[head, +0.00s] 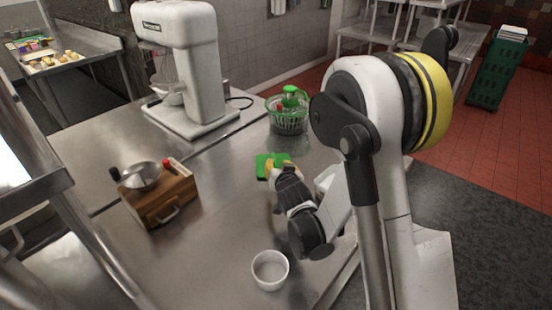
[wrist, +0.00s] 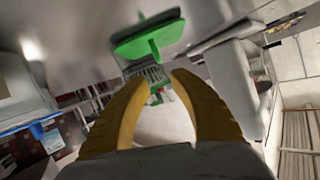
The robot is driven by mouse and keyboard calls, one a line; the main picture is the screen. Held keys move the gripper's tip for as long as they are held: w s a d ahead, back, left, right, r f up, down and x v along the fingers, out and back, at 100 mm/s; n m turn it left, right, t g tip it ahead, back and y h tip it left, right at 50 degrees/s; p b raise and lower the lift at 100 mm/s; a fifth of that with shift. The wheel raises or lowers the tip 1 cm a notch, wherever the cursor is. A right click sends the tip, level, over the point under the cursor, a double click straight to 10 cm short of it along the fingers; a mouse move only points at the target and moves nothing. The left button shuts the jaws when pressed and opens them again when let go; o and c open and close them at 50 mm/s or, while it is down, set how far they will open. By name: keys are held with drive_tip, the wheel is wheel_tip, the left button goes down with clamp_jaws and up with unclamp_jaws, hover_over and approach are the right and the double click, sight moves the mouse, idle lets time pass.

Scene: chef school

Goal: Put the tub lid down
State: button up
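The green tub lid (head: 264,160) is at the middle of the steel counter in the head view, low over or on the surface. I cannot tell for certain whether it touches. In the wrist view the lid (wrist: 148,36) is a flat green plate with a green tab, beyond my fingertips. My gripper (head: 271,168) overlaps the lid's near edge in the head view. In the wrist view its yellow fingers (wrist: 162,80) are apart with a gap between their tips, and I see nothing held. A white container (head: 324,180) is partly hidden behind my arm.
A salad spinner (head: 289,112) stands beyond the lid, and a white mixer (head: 184,65) at the back left. A wooden box (head: 160,200) with a metal pan stands left. A white bowl (head: 270,270) is near the front. The counter between box and lid is clear.

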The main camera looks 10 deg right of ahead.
drive_tip(key=shift+s+r, duration=0.2)
drive_tip(key=shift+s, duration=0.2)
drive_tip(key=s+d+r+g, duration=0.1)
drive_tip(key=s+r+g, duration=0.1)
drive_tip(key=s+r, duration=0.35)
drive_tip(key=s+r+n+g, duration=0.1)
drive_tip(key=s+r+g, duration=0.1)
drive_tip(key=s, duration=1.1)
drive_tip(key=s+r+n+g+y, duration=0.1)
drive_tip(key=s+r+n+g, duration=0.1)
drive_tip(key=s, duration=1.1)
drive_tip(key=shift+r+g, duration=0.4)
drive_tip(key=shift+r, duration=0.3)
drive_tip(key=shift+a, duration=0.15)
